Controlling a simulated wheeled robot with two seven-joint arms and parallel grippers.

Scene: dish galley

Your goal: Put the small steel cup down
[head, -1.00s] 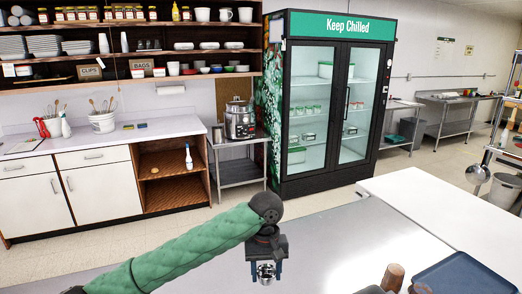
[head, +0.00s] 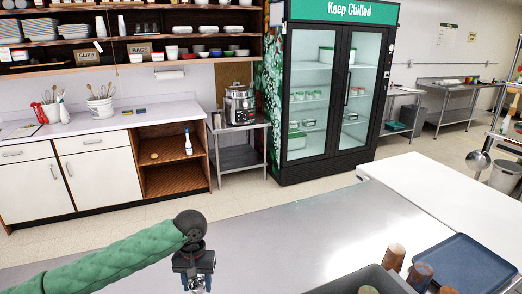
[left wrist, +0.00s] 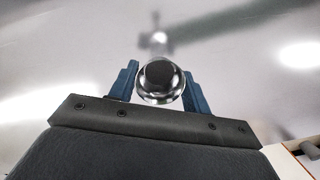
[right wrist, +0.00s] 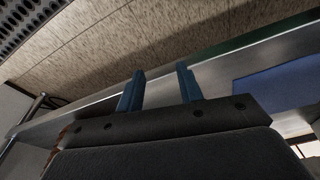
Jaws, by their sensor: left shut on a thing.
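The small steel cup (left wrist: 147,91) is round and shiny with a dark inside, and it sits between the blue fingers of my left gripper (left wrist: 160,82) in the left wrist view. In the head view my left gripper (head: 196,268) points down over the grey steel counter (head: 290,235), with the cup (head: 197,288) at the bottom edge, partly cut off. A blurred reflection ahead of the cup suggests it is held above the counter; the height is unclear. My right gripper (right wrist: 159,84) shows only in the right wrist view, fingers apart and empty.
A white counter (head: 430,190) lies beyond. The steel counter between my left gripper and the bin is bare.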

